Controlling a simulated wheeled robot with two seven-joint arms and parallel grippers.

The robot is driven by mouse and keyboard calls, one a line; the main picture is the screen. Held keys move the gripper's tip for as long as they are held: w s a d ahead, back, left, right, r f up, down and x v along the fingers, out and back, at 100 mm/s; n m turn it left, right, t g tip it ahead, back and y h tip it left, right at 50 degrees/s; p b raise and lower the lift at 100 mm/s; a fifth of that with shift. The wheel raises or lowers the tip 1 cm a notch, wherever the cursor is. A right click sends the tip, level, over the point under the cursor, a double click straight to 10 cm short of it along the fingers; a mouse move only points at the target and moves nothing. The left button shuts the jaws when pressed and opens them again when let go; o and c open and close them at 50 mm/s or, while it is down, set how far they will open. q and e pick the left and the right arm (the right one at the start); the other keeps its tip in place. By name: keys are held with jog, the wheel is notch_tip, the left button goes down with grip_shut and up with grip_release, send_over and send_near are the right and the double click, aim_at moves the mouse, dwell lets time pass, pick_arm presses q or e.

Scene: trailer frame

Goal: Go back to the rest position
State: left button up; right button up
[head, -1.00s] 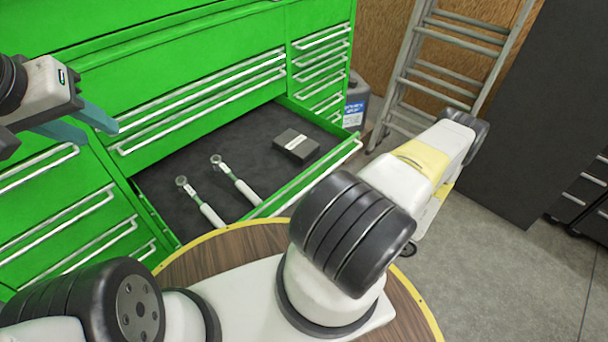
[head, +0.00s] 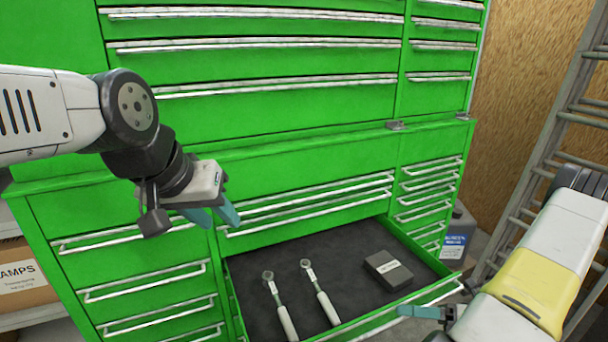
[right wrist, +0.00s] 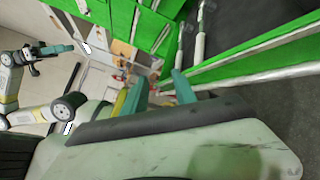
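My left gripper (head: 216,217) is in front of the green cabinet in the head view, above the left part of the open drawer. Its two teal fingers are apart with nothing between them. My right gripper (head: 422,312) shows partly at the lower right of the head view, by the drawer's front edge. In the right wrist view its teal fingers (right wrist: 159,88) are apart and hold nothing visible.
The green cabinet (head: 290,112) has an open drawer (head: 340,250). Two ratchet-like tools (head: 280,308) (head: 320,290) and a dark box (head: 388,269) lie in it. A ladder (head: 560,140) and a grey canister (head: 457,240) stand at the right. A cardboard box (head: 20,272) is at the far left.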

jog(key=s+a+r+n+h, duration=0.2)
jog(key=a+r+n+h, duration=0.2)
jog(key=r+n, duration=0.6)
jog(key=s+a+r+n+t+h, duration=0.1)
jog(key=a+r+n+h, duration=0.3)
jog(key=r+n, duration=0.7)
jog(key=s+a+r+n+h, duration=0.3)
jog(key=r+n+h, duration=0.3)
jog(key=r+n, duration=0.5)
jog(key=shift+s+a+r+t, duration=0.3)
jog(key=shift+a+r+t, duration=0.05)
jog(key=shift+a+t, duration=0.05)
jog(key=shift+o, duration=0.2)
